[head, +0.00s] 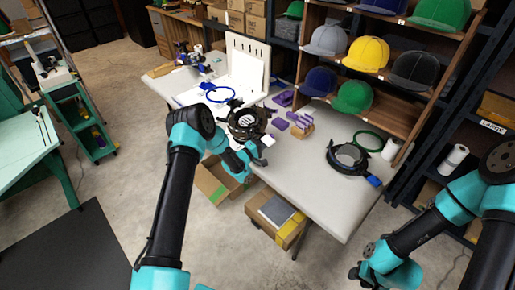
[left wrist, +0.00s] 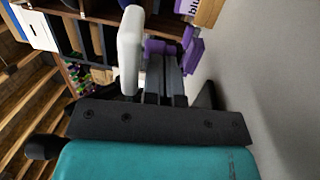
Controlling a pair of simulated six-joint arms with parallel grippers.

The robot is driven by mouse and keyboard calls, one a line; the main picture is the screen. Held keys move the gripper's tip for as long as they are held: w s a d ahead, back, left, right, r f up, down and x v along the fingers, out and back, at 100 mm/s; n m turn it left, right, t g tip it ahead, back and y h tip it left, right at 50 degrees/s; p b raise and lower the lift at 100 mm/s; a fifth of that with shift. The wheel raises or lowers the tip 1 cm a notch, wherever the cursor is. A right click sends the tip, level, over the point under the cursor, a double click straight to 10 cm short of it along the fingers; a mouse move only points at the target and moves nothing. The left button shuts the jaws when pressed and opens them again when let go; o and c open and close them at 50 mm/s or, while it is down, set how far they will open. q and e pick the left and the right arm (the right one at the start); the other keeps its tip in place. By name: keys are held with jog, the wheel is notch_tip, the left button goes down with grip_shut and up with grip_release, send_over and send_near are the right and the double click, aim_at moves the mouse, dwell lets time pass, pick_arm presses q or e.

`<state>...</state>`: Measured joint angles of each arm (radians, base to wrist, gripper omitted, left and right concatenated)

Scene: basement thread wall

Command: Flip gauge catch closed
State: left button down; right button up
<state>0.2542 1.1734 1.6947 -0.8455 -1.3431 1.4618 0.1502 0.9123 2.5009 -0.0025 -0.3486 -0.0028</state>
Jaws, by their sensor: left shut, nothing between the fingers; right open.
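A black ring-shaped fixture (head: 245,122) stands on the pale table, just beyond my left gripper; I cannot tell for certain that it is the gauge. A small white tab (head: 267,140) shows beside it, and a white rounded piece (left wrist: 130,50) stands beside the fingers in the left wrist view. My left gripper (head: 262,155) is shut and empty at the table's near edge; its fingers also show in the left wrist view (left wrist: 166,72). The catch itself is too small to make out. My right gripper (head: 368,275) is open, low in front of the table, away from everything on it.
Purple blocks (head: 300,122) stand on the table right of the fixture. A second black ring with a blue knob (head: 374,181) lies further right, near a green hoop (head: 368,141). A cap shelf (head: 405,95) rises behind. An open carton (head: 213,183) sits below the table.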

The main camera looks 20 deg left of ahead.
pick_arm(q)
jog(key=shift+w+d, duration=0.25)
jog(key=shift+w, duration=0.15)
jog(key=shift+w+d+r, duration=0.15)
jog(key=shift+w+d, duration=0.15)
jog(key=shift+d, duration=0.15)
jog(key=shift+s+a, duration=0.1)
jog(key=shift+s, duration=0.05)
jog(key=d+v, duration=0.1)
jog(key=v, duration=1.2)
jog(key=shift+s, duration=0.6)
jog(key=shift+a, duration=0.2)
jog(key=shift+a+f, duration=0.2)
jog(key=shift+a, duration=0.7)
